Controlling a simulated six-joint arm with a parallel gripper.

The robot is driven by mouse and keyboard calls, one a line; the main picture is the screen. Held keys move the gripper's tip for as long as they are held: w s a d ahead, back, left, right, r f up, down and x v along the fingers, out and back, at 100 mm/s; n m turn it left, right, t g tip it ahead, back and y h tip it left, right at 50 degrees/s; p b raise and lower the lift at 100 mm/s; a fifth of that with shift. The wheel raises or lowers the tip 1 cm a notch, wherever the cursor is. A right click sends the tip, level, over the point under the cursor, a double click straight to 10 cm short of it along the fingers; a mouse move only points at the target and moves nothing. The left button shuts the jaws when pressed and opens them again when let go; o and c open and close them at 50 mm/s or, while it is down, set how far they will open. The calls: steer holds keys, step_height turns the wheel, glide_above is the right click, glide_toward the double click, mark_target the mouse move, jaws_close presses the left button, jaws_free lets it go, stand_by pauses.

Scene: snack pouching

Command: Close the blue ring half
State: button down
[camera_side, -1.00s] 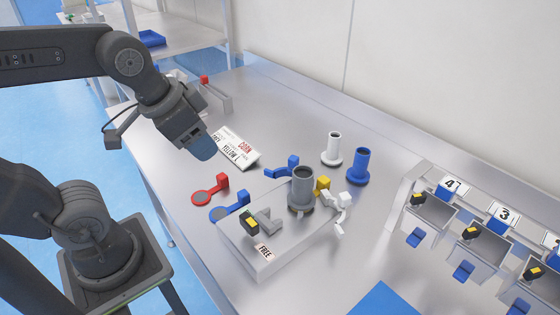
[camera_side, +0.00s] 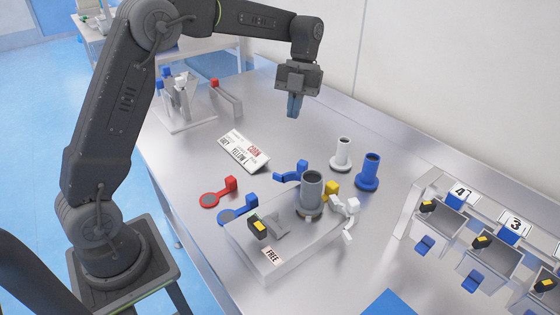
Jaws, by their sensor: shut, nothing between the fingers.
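A blue curved piece with a block-shaped grip (camera_side: 290,172), which looks like the blue ring half, stands beside the grey funnel tube (camera_side: 311,188) on its back left. It appears swung out, apart from the tube. A white piece with a similar grip (camera_side: 346,210) sits on the tube's right side, and a yellow block (camera_side: 331,189) is between them. The tube stands upright on the grey fixture (camera_side: 282,258) with the FREE label. My gripper (camera_side: 294,108) is shut and empty, pointing down in the air above and behind the blue piece, well clear of it.
A red paddle with a ring (camera_side: 210,199) and a blue paddle (camera_side: 232,215) lie left of the fixture. A white tube (camera_side: 341,154) and a blue tube (camera_side: 370,172) stand behind. A label card (camera_side: 243,151) lies at left. Numbered bins (camera_side: 484,239) line the right.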

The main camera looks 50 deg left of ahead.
mark_target(296, 173)
steer(key=f+m, duration=0.1)
steer(key=f, duration=0.2)
steer(key=s+f+m, duration=0.1)
steer(key=f, duration=0.3)
steer(key=f+m+g, duration=0.1)
steer(key=f, duration=0.3)
steer(key=shift+s+f, duration=0.2)
steer(key=shift+f, duration=0.05)
steer(key=shift+s+d+f, duration=0.1)
steer(key=shift+s+d, duration=0.15)
steer(key=shift+s, duration=0.25)
steer(key=shift+s+d+f, duration=0.1)
steer(key=shift+s+d, duration=0.1)
steer(key=shift+s, duration=0.3)
steer(key=shift+s+d, duration=0.2)
steer(key=shift+s, duration=0.3)
steer(key=shift+s+d, duration=0.15)
steer(key=shift+s, duration=0.3)
